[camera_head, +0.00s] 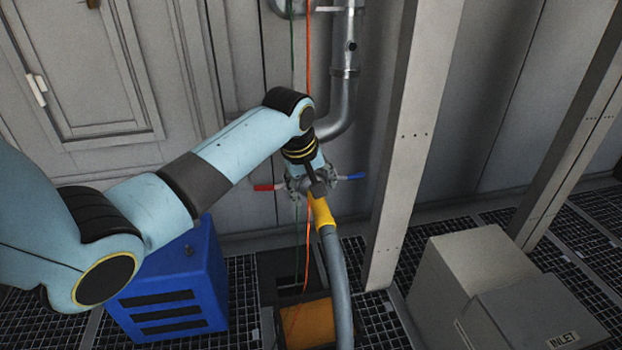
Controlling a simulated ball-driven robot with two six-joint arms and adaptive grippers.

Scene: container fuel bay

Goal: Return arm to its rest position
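My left arm reaches in from the left edge to the middle of the picture. Its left gripper (316,188) is at the valve fitting, right at the top of the yellow hose end (322,213). The fingers are small, dark and partly hidden, so I cannot tell whether they are closed on the hose end. A grey hose (338,280) hangs from the yellow end down to the bottom edge. A red lever (266,187) and a blue lever (354,177) stick out on either side of the fitting. My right gripper is not in view.
A metal pipe (346,75) runs down the back wall. A blue slotted box (178,290) stands below my arm. A grey post (414,130) rises right of the fitting. Grey boxes, one marked INLET (530,318), stand at lower right. An orange-topped box (306,322) is beside the hose.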

